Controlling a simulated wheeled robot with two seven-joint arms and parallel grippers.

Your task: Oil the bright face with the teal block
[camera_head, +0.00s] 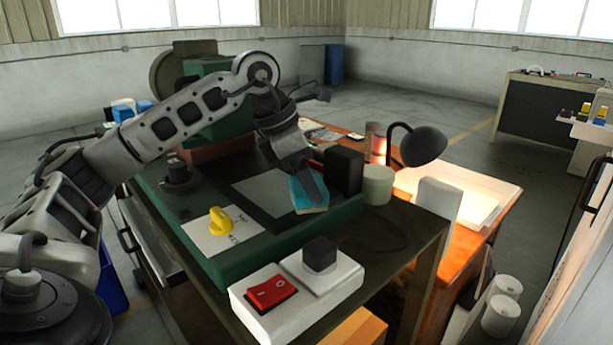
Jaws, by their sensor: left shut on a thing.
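The teal block (301,197) with a pale lower edge is in the fingers of my left gripper (314,192), which comes down from above and is shut on it. The block is at the right edge of a flat light-grey face (266,190) with a dark border, on top of the green machine bed (243,246). I cannot tell whether the block touches the surface. The gripper hides part of the block. My right gripper is not in view.
A black box (343,170) and a pale cylinder (378,184) stand close right of the block. A yellow knob (220,220) is on the bed's front. A white box with a red switch (271,292) is nearer. A black lamp (424,146) stands behind right.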

